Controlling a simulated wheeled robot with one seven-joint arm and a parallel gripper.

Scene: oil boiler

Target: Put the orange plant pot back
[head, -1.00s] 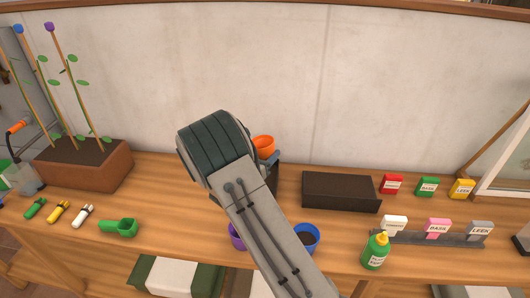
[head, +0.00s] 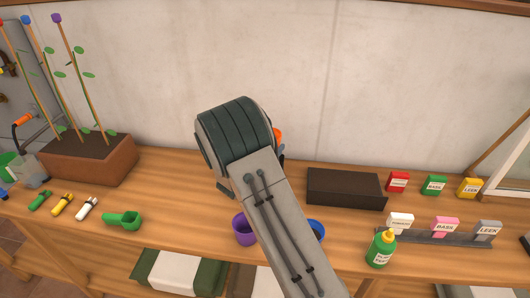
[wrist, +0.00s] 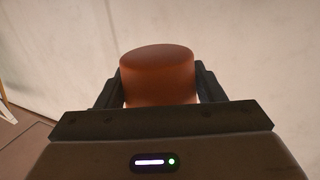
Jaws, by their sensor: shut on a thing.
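The orange plant pot (wrist: 158,80) is between the two fingers of my gripper (wrist: 160,88) in the wrist view, with the wall behind it. My gripper is shut on the pot. In the head view only a small edge of the orange pot (head: 278,134) shows at the right of my arm's end, over the back part of the bench by the wall. My arm hides the rest of the pot and most of the gripper there. How high the pot is above the bench is hard to tell.
A purple pot (head: 243,230) and a blue pot (head: 317,229) stand on the bench (head: 180,205) beside my forearm. A dark brown box (head: 345,188) is to the right. A planter (head: 88,160) with tall stems is at left. A green bottle (head: 381,250) stands at front right.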

